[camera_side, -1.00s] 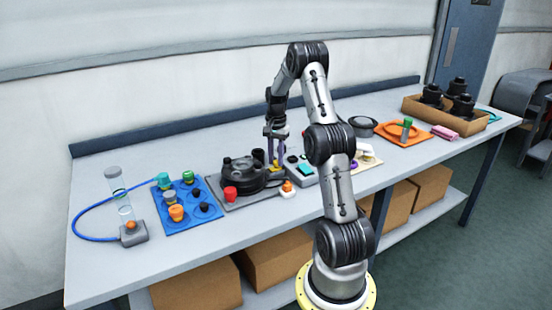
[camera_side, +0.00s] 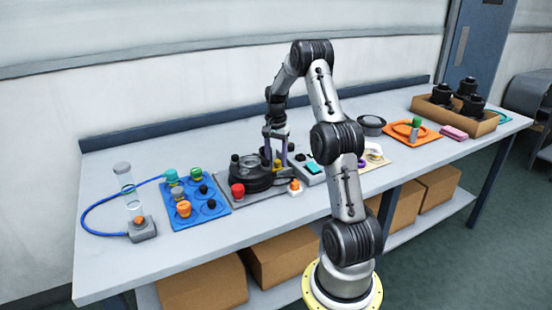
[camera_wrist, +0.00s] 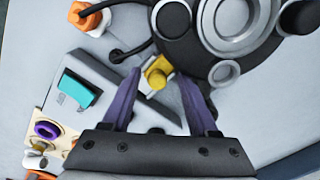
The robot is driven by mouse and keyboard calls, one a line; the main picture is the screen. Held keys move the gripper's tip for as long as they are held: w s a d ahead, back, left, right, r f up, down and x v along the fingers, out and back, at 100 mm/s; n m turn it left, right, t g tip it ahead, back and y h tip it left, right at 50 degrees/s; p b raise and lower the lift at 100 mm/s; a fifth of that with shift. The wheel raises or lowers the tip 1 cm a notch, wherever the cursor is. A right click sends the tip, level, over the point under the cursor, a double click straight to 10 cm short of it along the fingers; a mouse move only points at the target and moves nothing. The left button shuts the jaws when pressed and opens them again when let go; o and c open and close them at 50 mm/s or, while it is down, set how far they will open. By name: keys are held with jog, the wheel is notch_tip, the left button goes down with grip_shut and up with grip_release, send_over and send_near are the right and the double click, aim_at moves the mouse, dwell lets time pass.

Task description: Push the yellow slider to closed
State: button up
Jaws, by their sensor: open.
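The yellow slider (camera_wrist: 157,73) is a small knob at the edge of the black round device, seen in the wrist view. In the side view a bit of yellow (camera_side: 277,163) shows beside my gripper. My gripper (camera_wrist: 160,85) is open, with its two purple fingers on either side of the slider in the wrist view. I cannot tell whether either finger touches it. In the side view my gripper (camera_side: 275,152) points down at the right side of the black device (camera_side: 251,178). The slider's base is partly hidden.
A grey box with a teal switch (camera_wrist: 77,90) sits close beside my gripper. An orange-and-white connector (camera_wrist: 90,17) with a black cable is nearby. A blue tray (camera_side: 187,222) with several coloured caps lies left. An orange tray (camera_side: 424,138) and cardboard box (camera_side: 490,125) stand right.

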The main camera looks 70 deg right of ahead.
aim_at(276, 162)
notch_tip(276, 162, up, 14)
dwell(0.6)
jog(key=shift+f, duration=0.1)
